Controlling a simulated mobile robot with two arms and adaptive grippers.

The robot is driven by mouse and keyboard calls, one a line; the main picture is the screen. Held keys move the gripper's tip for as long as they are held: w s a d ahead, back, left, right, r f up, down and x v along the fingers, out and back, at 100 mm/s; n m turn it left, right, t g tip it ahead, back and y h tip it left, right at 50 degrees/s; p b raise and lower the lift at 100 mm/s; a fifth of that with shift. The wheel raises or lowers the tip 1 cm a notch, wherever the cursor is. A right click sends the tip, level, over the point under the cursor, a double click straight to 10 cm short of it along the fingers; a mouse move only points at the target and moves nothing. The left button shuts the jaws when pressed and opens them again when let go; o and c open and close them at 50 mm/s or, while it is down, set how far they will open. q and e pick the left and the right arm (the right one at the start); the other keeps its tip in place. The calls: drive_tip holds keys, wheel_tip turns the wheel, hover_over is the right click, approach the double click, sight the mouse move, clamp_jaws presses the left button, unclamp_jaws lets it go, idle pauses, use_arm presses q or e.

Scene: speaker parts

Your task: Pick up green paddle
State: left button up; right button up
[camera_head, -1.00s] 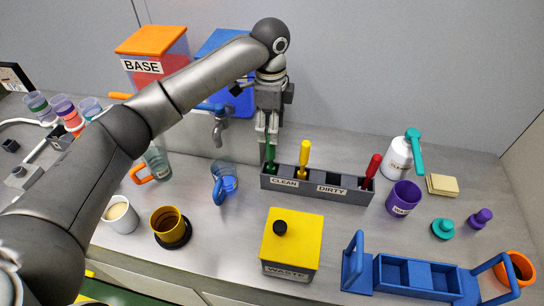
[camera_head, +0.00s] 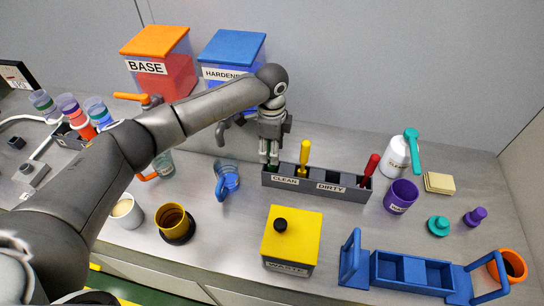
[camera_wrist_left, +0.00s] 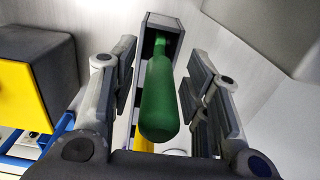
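The green paddle (camera_wrist_left: 160,98) stands in the left end of the grey holder (camera_head: 316,184), in the part labelled CLEAN. In the left wrist view its handle lies between the two fingers of my left gripper (camera_wrist_left: 162,90), with gaps on both sides. In the head view my left gripper (camera_head: 269,152) points down over the CLEAN end, and its fingers hide most of the paddle; only a little green (camera_head: 271,167) shows. My left gripper is open around the handle. My right gripper is not in view.
A yellow-handled tool (camera_head: 304,155) stands close right of the gripper. A red-handled tool (camera_head: 370,168) stands at the DIRTY end. A blue-handled cup (camera_head: 228,180) is to the left, and the yellow waste box (camera_head: 292,238) in front. The blue-lidded container (camera_head: 232,52) is behind.

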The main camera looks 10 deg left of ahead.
use_arm(q)
drive_tip(key=shift+c, duration=1.1)
clamp_jaws()
drive_tip(key=shift+r, duration=0.15)
